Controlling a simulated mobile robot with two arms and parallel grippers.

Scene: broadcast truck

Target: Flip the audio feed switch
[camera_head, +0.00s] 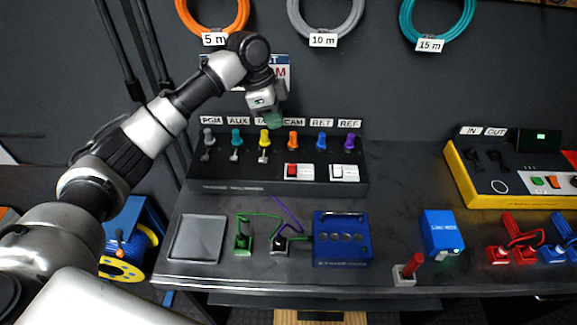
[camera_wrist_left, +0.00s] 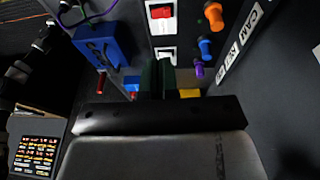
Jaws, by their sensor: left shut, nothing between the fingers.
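A black sloped panel (camera_head: 240,181) stands at the back of the bench, with a row of coloured knobs under labels such as PGM, AUX, CAM, RET and REF. Small toggle levers (camera_head: 235,155) sit below the left knobs. A red rocker switch (camera_head: 292,171) and a white one (camera_head: 338,171) sit at the lower right; the red rocker (camera_wrist_left: 161,12) also shows in the left wrist view. No readable label tells me which is the audio feed switch. My left gripper (camera_head: 274,119) is shut and empty, above the panel near the label row. My right gripper is out of view.
On the bench in front are a grey tray (camera_head: 196,239), a blue box (camera_head: 343,238) with cables, and a red-handled lever (camera_head: 412,264). A yellow-sided console (camera_head: 500,184) stands at the right. Coiled cables (camera_head: 325,18) hang on the wall behind my left arm.

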